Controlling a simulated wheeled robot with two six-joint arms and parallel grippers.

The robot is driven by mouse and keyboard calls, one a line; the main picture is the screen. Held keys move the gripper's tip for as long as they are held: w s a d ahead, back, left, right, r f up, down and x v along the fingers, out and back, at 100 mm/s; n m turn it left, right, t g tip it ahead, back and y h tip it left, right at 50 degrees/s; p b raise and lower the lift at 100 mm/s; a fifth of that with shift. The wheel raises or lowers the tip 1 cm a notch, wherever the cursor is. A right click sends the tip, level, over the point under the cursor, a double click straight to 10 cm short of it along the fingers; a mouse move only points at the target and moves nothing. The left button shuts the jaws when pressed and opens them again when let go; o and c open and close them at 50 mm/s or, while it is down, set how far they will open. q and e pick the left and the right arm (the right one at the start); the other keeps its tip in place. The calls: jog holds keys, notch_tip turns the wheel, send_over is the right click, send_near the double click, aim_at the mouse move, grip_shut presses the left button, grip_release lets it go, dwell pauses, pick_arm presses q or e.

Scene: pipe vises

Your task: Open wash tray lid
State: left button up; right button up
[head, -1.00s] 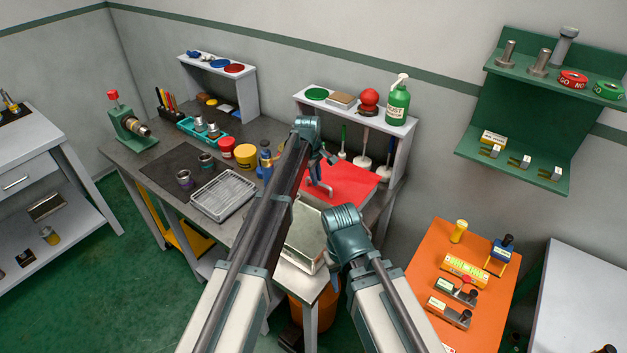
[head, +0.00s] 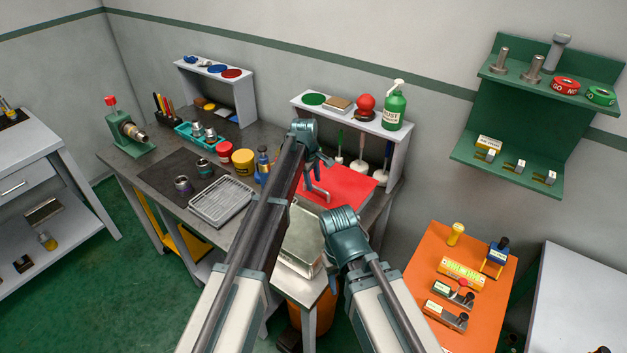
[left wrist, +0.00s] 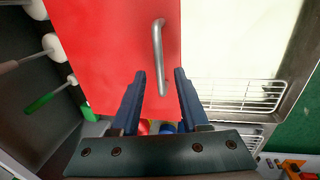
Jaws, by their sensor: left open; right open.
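The wash tray lid (head: 350,184) is a flat red panel with a bent metal handle (head: 317,190), lying shut over part of the bench at the right end. In the left wrist view the red lid (left wrist: 110,50) fills the upper middle, with the handle (left wrist: 158,50) near its right edge. My left gripper (head: 323,163) is open above the lid. Its fingertips (left wrist: 160,72) stand either side of the handle's lower end in that view; I cannot tell whether they touch it. The pale metal tray (head: 303,240) shows beside the lid. My right gripper (head: 329,278) is open near the bench's front, partly hidden.
A small shelf (head: 352,119) with a green spray bottle (head: 394,110) stands behind the lid, with white-based brushes below it. A wire basket (head: 220,202), yellow tub (head: 243,162) and blue bottle (head: 263,165) are left of my left arm. An orange table (head: 468,270) is at right.

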pick_arm(q)
notch_tip(320, 180, up, 12)
jog(key=s+a+p, duration=0.1)
jog(key=s+p, duration=0.1)
jog(key=p, duration=0.9)
jog(key=shift+a+r+p, duration=0.15)
jog(key=shift+p, duration=0.15)
jog(key=s+f+m+b, duration=0.4)
jog(key=s+f+m, duration=0.1)
jog(key=s, duration=0.6)
jog(key=s+a+f+m+g+y+b, duration=0.1)
jog(key=s+f+m+b, duration=0.3)
jog(key=s, duration=0.8)
jog(key=s+a+f+m+g+y+b, duration=0.1)
jog(key=s+f+m+b, duration=0.4)
jog(key=s, duration=0.7)
jog(key=shift+a+f+m+b, duration=0.15)
jog(key=shift+f+m+b, duration=0.2)
jog(key=shift+m+b, duration=0.3)
